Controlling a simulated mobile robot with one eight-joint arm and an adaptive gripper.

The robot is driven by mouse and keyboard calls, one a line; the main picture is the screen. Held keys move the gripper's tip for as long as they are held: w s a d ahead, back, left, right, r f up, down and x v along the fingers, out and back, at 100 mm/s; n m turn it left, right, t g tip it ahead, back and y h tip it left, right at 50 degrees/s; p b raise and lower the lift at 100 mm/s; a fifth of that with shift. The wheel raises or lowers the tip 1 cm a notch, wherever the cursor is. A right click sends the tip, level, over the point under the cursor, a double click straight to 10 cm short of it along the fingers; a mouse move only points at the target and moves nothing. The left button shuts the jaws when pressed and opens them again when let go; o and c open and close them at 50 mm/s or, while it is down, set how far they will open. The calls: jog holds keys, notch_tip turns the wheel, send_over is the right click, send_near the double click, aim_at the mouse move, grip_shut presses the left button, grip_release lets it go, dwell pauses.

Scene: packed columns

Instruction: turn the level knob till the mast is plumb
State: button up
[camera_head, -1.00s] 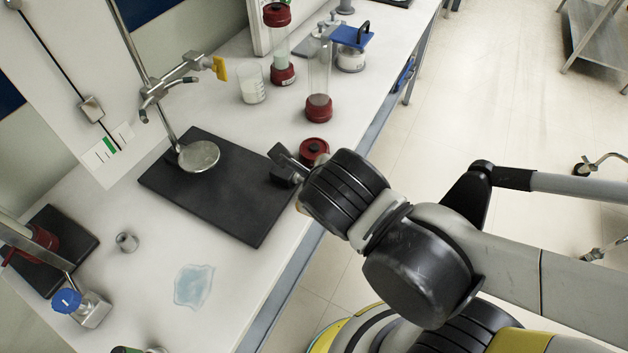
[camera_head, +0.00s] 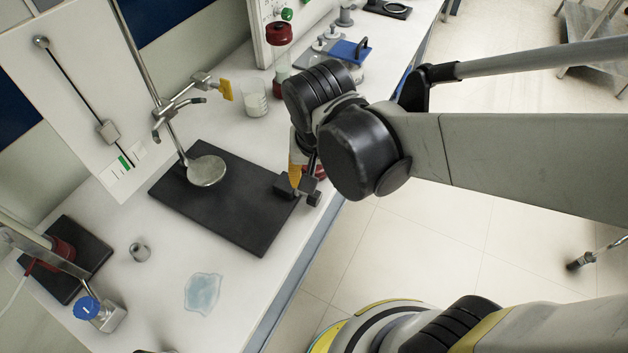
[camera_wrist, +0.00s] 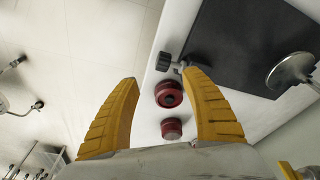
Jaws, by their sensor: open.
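The mast (camera_head: 138,50) is a thin metal rod rising from a black base plate (camera_head: 235,215), with a clamp on it. It looks tilted in the head view, but the camera is tilted too. The dark level knob (camera_head: 314,198) sticks out at the plate's near right corner; it also shows in the wrist view (camera_wrist: 164,61). My gripper (camera_wrist: 161,77) is open with yellow fingers. In the wrist view the knob lies just beyond the fingertips, in the gap between them. I cannot tell whether a finger touches it. In the head view my wrist hides most of the gripper.
Red-capped parts (camera_wrist: 169,94) show between my fingers in the wrist view, close to the knob. A beaker (camera_head: 254,97) and a red-capped column (camera_head: 280,45) stand behind. A wall panel carries a dark line and a green mark (camera_head: 125,161). A puddle (camera_head: 203,292) lies in front.

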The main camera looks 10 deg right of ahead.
aim_at(316, 194)
jog(key=n, duration=0.2)
jog(key=n+g, duration=0.1)
jog(key=n, duration=0.1)
jog(key=w+r+n+p, duration=0.1)
jog(key=n, duration=0.3)
jog(key=n+g+p, duration=0.1)
jog(key=n, duration=0.1)
jog(key=shift+w+d+r+y, duration=0.1)
jog(key=shift+w+r+y, duration=0.1)
jog(key=shift+w+y, duration=0.1)
jog(key=shift+n+g, duration=0.3)
jog(key=shift+n, duration=0.8)
notch_tip(316, 194, down, 11)
jog(key=b, duration=0.5)
jog(key=shift+s+r, duration=0.1)
jog(key=shift+s, duration=0.05)
jog(key=c, duration=1.2)
